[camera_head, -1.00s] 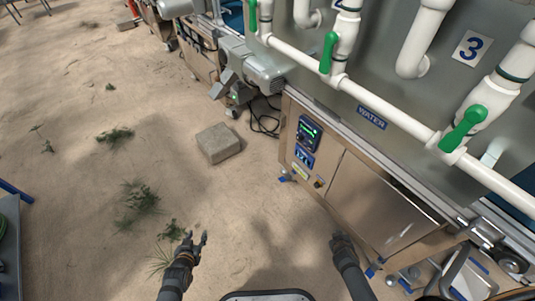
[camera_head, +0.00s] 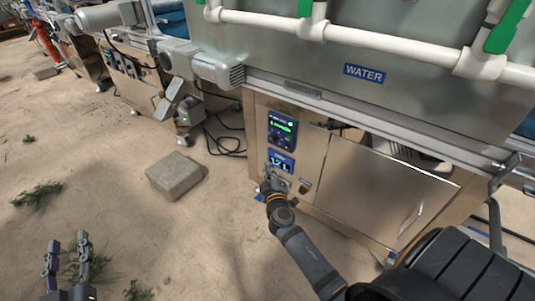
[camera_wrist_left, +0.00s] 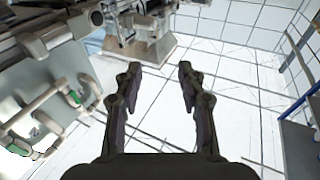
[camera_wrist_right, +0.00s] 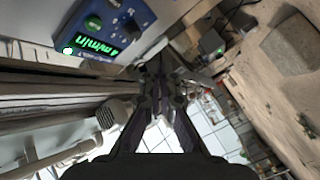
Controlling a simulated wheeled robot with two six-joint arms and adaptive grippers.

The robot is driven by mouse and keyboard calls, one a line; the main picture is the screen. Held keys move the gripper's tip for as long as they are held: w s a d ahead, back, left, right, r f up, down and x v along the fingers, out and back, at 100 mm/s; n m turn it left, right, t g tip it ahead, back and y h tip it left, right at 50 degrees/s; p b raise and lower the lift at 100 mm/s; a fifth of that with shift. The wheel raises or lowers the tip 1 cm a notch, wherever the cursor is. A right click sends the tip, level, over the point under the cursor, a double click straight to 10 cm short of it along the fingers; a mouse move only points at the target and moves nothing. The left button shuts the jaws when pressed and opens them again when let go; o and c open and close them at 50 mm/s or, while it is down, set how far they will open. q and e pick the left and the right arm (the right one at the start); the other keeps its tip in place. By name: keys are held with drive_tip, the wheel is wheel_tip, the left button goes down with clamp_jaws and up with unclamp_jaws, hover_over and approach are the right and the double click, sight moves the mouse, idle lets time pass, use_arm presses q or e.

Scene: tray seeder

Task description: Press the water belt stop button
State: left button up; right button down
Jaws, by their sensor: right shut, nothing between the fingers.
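The water machine's control box (camera_head: 281,131) is blue with a lit green display, on the front of the metal cabinet below the WATER sign (camera_head: 364,72). I cannot tell which is the stop button. My left gripper (camera_head: 67,254) is open and empty, far left over the sand.
A grey block (camera_head: 174,177) lies on the sand left of the cabinet. Black cables (camera_head: 225,142) hang and lie near the motor (camera_head: 218,68). White pipes with green handles run above. The cabinet door (camera_head: 380,190) is right of the panel. Open sand lies at the left.

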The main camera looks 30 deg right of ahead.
sight(287, 147)
use_arm(q)
wheel_tip(287, 147, down, 7)
drive_tip(key=g, duration=0.3)
drive_tip(key=shift+r+t, duration=0.6)
drive_tip(key=shift+r, duration=0.85)
drive_tip(key=shift+r+t, duration=0.6)
drive_tip(key=shift+r, duration=0.85)
use_arm(e)
drive_tip(key=w+d, duration=0.3)
drive_tip(key=d, duration=0.5)
drive_tip(key=shift+w+d, duration=0.15)
drive_tip(key=shift+d, duration=0.1)
use_arm(q)
drive_tip(key=shift+f, duration=0.2)
use_arm(e)
drive_tip(key=shift+w+d, duration=0.15)
drive_tip(key=shift+d, duration=0.15)
